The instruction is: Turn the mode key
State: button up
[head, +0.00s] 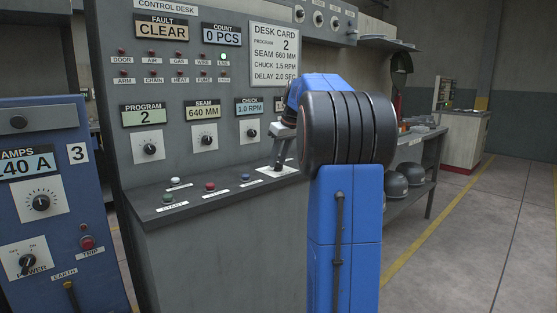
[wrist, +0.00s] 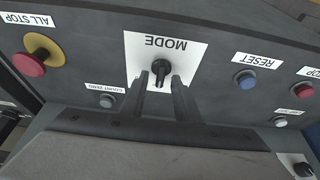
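The mode key (wrist: 161,69) is a small black knob on a white plate (wrist: 190,52) marked MODE, upside down in the wrist view. My gripper (wrist: 161,79) has its two dark fingers apart, one on each side of the key's near end. A gap shows between each finger and the key; I cannot tell how deep the tips reach. In the head view my gripper (head: 279,164) points down at the white plate (head: 264,170) on the desk's sloping ledge. The key itself is hard to make out there behind the fingers.
Beside the plate in the wrist view are a red ALL STOP button (wrist: 29,64) on a yellow base, a grey COUNT ZERO button (wrist: 107,101), a blue RESET button (wrist: 246,81) and a red STOP button (wrist: 304,90). The control desk panel (head: 240,180) rises behind the ledge.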

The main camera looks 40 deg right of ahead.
grip_shut()
jog(key=shift+m, duration=0.3)
jog(key=m+h, duration=0.1)
jog(key=m, duration=0.3)
jog(key=shift+a+h, duration=0.15)
jog(key=shift+h, duration=0.25)
jog(key=shift+m+g+h, duration=0.6)
jog(key=shift+m+h, duration=0.1)
jog(key=shift+m, duration=1.4)
